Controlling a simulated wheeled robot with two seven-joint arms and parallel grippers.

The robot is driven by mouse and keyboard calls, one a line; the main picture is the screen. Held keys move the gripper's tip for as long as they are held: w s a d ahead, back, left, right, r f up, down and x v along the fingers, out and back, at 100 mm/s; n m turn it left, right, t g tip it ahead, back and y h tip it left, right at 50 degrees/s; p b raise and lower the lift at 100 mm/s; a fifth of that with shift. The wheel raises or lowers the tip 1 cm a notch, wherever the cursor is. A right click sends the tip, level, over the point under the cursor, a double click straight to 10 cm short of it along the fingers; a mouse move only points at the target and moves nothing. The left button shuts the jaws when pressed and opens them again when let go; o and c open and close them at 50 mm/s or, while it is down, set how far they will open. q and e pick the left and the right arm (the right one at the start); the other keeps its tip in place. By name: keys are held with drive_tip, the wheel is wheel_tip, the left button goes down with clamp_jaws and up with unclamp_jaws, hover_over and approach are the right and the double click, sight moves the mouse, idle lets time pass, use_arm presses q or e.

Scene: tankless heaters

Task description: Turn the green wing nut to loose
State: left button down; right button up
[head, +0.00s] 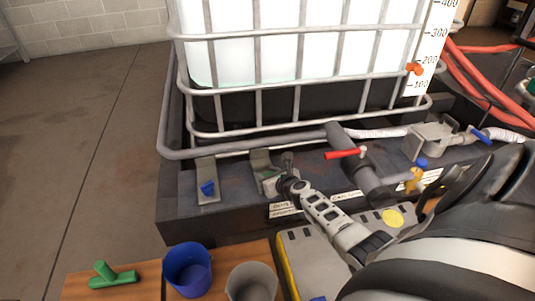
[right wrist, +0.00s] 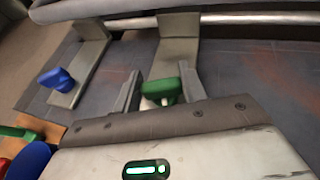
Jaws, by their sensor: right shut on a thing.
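The green wing nut (right wrist: 165,90) sits on a metal bracket (right wrist: 177,50) in the right wrist view. My right gripper (right wrist: 160,92) is shut on it, with one finger on each side. In the head view my right gripper (head: 273,184) is at the middle bracket (head: 260,162), and only a little green shows beside it. A blue wing nut (head: 207,188) is on the bracket to the left; it also shows in the right wrist view (right wrist: 57,80). My left gripper is not in view.
A caged white tank (head: 300,60) stands behind on a dark base. A red-handled valve (head: 345,154) and pipe are to the right of the gripper. In front, a wooden surface (head: 85,285) holds a green T-shaped piece (head: 112,278), a blue cup (head: 188,270) and a grey cup (head: 250,283).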

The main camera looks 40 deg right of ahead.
drive_tip(key=shift+d+n+y, duration=0.15)
drive_tip(key=shift+n+y, duration=0.25)
drive_tip(key=shift+y, duration=0.2)
drive_tip(key=shift+f+n+y, duration=0.15)
drive_tip(key=shift+n+y, duration=0.35)
drive_tip(key=shift+n+y+b, duration=0.35)
drive_tip(key=shift+n+y, duration=1.25)
drive_tip(key=shift+y, duration=0.2)
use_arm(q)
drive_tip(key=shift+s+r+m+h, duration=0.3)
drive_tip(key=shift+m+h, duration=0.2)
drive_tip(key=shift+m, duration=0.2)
use_arm(e)
drive_tip(key=shift+n+y, duration=0.3)
drive_tip(key=shift+y, duration=0.1)
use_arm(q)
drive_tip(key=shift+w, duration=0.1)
use_arm(e)
drive_tip(key=shift+g, duration=0.3)
drive_tip(key=shift+s, duration=0.1)
drive_tip(key=o, duration=1)
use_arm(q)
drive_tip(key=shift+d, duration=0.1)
